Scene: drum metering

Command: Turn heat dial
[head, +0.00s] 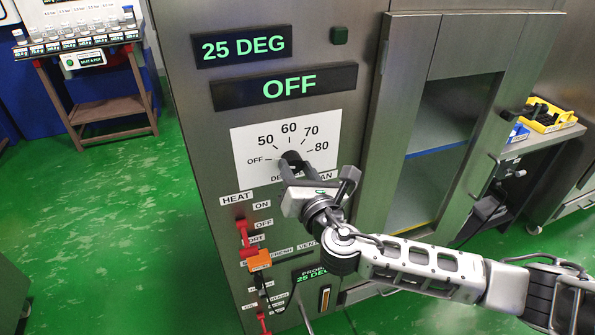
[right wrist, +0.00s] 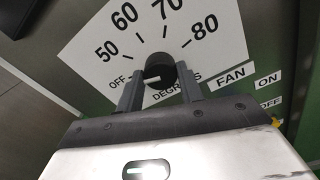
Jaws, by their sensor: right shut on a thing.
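The heat dial is a small black knob (head: 291,156) on a white scale plate (head: 252,168) marked OFF, 50, 60, 70 and 80. In the right wrist view the knob (right wrist: 161,75) has a white mark that points toward OFF. My right gripper (head: 308,172) reaches the knob from the lower right, its fingers (right wrist: 160,92) shut on either side of it. The fingers and hand cover part of the DEGREES and FAN lettering in the head view. The display above (head: 289,87) reads OFF and the upper display (head: 242,47) reads 25 DEG. My left gripper is not in view.
Below the dial are a red HEAT switch (head: 242,231), an orange block (head: 259,259) and a probe display (head: 312,276). A cabinet door with a window (head: 440,130) stands right of the panel. A rack of small bottles (head: 85,46) stands at the back left.

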